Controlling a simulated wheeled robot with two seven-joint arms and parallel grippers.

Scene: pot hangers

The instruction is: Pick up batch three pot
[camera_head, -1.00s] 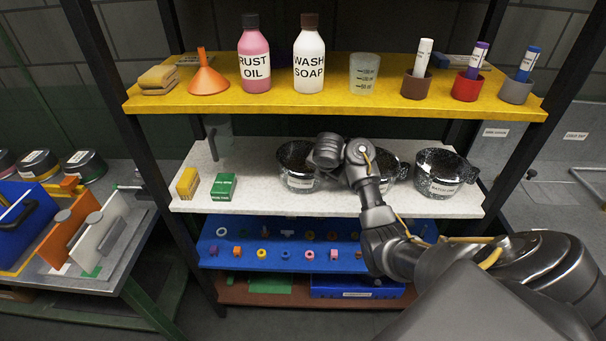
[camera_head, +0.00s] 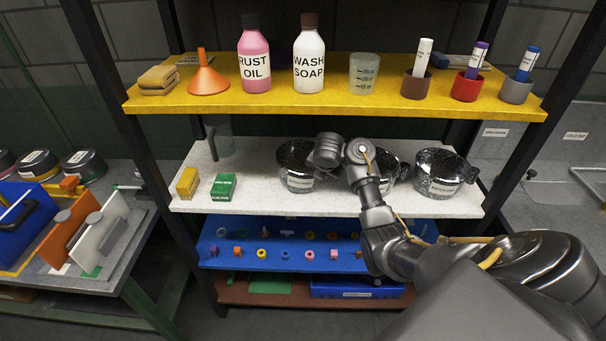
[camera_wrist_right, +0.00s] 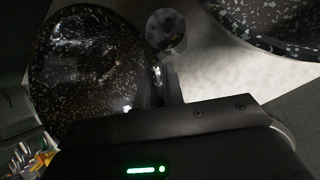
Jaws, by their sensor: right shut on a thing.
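Three black speckled pots stand on the white middle shelf (camera_head: 240,197) in the head view: a left pot (camera_head: 293,172), a middle pot (camera_head: 401,172) partly hidden by my arm, and a right pot (camera_head: 440,178). Their labels are too small to read surely. My right gripper (camera_head: 327,152) is at the right side of the left pot. In the right wrist view a speckled pot (camera_wrist_right: 85,65) fills the left, close against the gripper, and I take the gripper as shut on its handle side. The fingertips are mostly hidden. My left gripper is out of view.
A yellow box (camera_head: 187,182) and a green box (camera_head: 223,187) stand left of the pots. The yellow shelf (camera_head: 330,108) above carries bottles, a funnel (camera_head: 207,78) and cups. Another pot (camera_wrist_right: 275,25) is close by at the upper right of the wrist view.

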